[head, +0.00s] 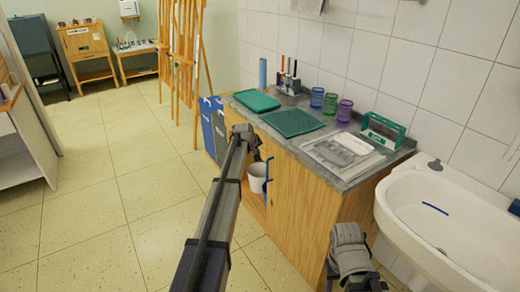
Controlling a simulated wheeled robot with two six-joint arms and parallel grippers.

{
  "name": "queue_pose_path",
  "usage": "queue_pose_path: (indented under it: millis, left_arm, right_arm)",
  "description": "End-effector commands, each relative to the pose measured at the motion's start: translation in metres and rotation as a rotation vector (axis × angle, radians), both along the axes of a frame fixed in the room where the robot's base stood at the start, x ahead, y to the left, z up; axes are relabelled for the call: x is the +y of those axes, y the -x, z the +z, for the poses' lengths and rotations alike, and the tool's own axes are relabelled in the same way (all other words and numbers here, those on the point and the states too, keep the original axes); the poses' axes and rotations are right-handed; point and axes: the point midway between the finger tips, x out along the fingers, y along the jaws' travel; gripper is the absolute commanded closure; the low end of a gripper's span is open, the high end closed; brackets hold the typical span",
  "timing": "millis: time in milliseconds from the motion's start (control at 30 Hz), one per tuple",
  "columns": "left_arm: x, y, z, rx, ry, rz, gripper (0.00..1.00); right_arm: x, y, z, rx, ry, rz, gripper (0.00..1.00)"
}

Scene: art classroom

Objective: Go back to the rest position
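My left arm reaches in from the bottom middle of the head view, and its far end is in front of the wooden cabinet (310,190). No fingertips can be made out there, so I cannot tell whether the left gripper is open or shut. A short grey part of my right arm shows at the lower right, between the cabinet and the sink (410,225). No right gripper fingers are in view. I see nothing held by either arm. A white bucket (262,183) stands in the cabinet's open part, partly hidden by my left arm.
The grey countertop (331,126) carries green trays (291,122), colored cups (345,111), a green-framed box (383,131) and a pale tray (343,150). A blue box (214,130) and easels (182,60) stand beyond. The tiled floor (90,220) at left is clear.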

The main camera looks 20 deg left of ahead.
Motion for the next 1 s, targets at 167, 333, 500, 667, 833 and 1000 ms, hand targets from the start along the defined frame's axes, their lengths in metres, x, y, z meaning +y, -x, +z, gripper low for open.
queue_pose_path:
  millis: [167,333,500,667,833,1000]
  left_arm:
    - [0.000,0.013,0.018,0.001,-0.001,0.000,1.00]
    - [0.000,0.014,0.017,0.001,-0.001,0.000,1.00]
    - [-0.007,0.018,0.016,0.008,-0.004,-0.011,1.00]
    - [-0.063,0.059,0.008,0.073,-0.040,-0.117,1.00]
    - [-0.154,0.145,-0.007,0.202,-0.120,-0.327,1.00]
    - [-0.226,0.247,-0.018,0.338,-0.211,-0.553,1.00]
  right_arm:
    - [0.000,0.000,0.018,0.000,0.000,0.000,0.50]
    - [0.000,0.000,0.017,0.000,0.000,0.000,0.50]
    - [0.000,0.000,0.017,0.000,0.000,0.000,0.50]
    - [0.000,0.000,0.017,0.000,0.000,0.000,0.50]
    - [0.000,0.000,0.017,0.000,0.000,0.000,0.50]
    - [0.000,0.000,0.017,0.000,0.000,0.000,0.50]
